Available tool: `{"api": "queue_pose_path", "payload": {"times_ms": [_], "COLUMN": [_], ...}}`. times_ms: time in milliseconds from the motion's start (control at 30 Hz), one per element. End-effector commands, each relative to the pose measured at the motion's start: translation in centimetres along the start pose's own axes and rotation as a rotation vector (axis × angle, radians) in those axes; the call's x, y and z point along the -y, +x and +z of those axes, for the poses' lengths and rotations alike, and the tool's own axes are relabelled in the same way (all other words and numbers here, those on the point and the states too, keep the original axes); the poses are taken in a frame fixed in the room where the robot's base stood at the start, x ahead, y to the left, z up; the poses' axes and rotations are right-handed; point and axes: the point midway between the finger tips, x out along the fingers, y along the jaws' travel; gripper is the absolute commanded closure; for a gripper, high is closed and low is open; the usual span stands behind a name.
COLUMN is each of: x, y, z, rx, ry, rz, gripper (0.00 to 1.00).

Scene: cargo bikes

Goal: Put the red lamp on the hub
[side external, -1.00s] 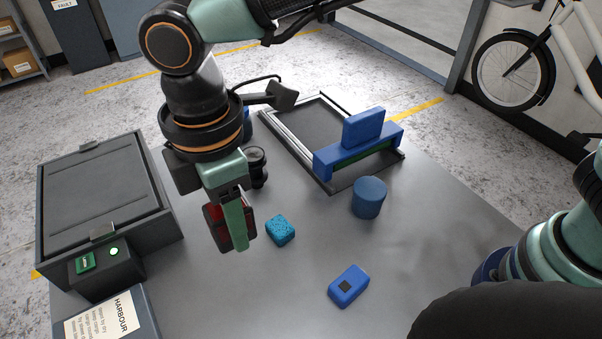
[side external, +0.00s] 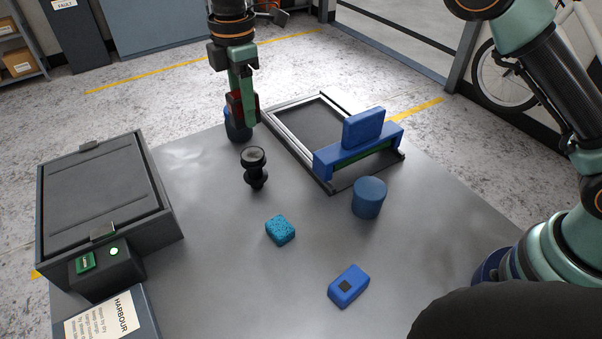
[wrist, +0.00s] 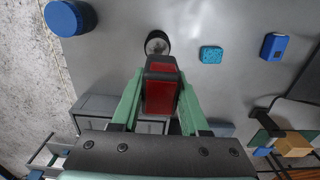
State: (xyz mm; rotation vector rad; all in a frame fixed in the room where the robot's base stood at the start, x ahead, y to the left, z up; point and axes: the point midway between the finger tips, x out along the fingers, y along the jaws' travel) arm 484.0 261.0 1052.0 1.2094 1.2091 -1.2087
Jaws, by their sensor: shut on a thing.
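The red lamp (side external: 236,107), a red block with a dark housing, is held between the fingers of my gripper (side external: 246,118) near the table's far edge. In the wrist view the lamp (wrist: 161,92) sits between both green fingers of my gripper (wrist: 160,92). A black spool-shaped piece, which looks like the hub (side external: 254,170), stands upright on the table, nearer the side camera than the lamp. In the wrist view the hub (wrist: 157,43) shows just above the lamp, partly hidden by it.
A blue cylinder (side external: 238,132) stands beside the gripper. A second blue cylinder (side external: 369,198), a teal sponge (side external: 280,230) and a blue box (side external: 348,286) are on the table. A framed tray with a blue handle piece (side external: 358,145) lies right; a dark case (side external: 100,195) stands left.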

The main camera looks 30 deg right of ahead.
Motion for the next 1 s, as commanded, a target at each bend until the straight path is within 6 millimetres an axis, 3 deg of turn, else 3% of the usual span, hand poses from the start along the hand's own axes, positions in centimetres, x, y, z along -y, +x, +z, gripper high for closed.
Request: {"api": "queue_pose_path", "payload": {"times_ms": [633, 1000], "x": [-0.5, -0.6], "y": [7.6, 8.2], "z": [0.6, 0.6], "rx": [0.001, 0.0], "ry": [0.0, 0.0], "rz": [-0.003, 0.0], "gripper": [1.0, 1.0]}}
